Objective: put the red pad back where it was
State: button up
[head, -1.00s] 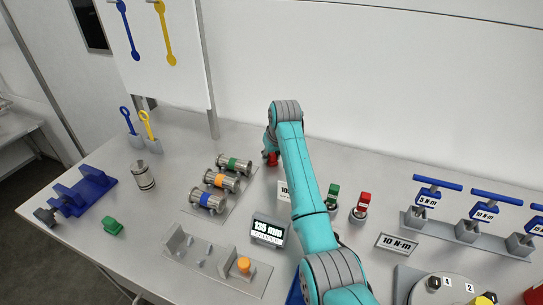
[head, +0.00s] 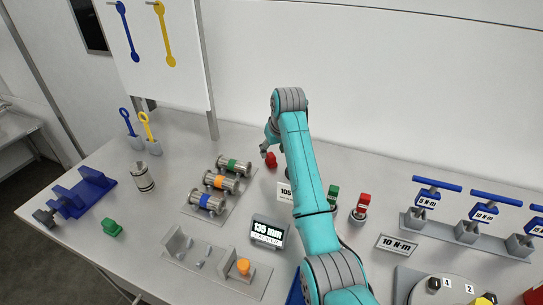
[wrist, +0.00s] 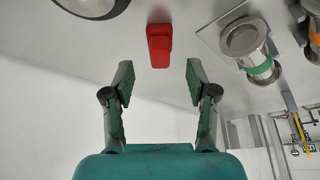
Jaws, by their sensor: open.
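The red pad (head: 270,159) lies on the table beyond the green-banded metal spool. It also shows in the wrist view (wrist: 159,46), lying on the pale surface. My gripper (head: 264,149) is open and empty beside the pad in the head view, partly hidden by my arm. In the wrist view my fingertips (wrist: 157,82) are spread apart, and the pad lies ahead of the gap between them, not between the fingers. A green pad (head: 112,227) lies on the table at the left.
Three banded metal spools (head: 213,188) stand on a plate left of my arm. A 135 mm display (head: 268,230) and a fixture with an orange knob (head: 243,267) are nearer. Green (head: 333,194) and red-topped (head: 362,205) pieces stand right of my arm.

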jog(key=v, duration=0.7)
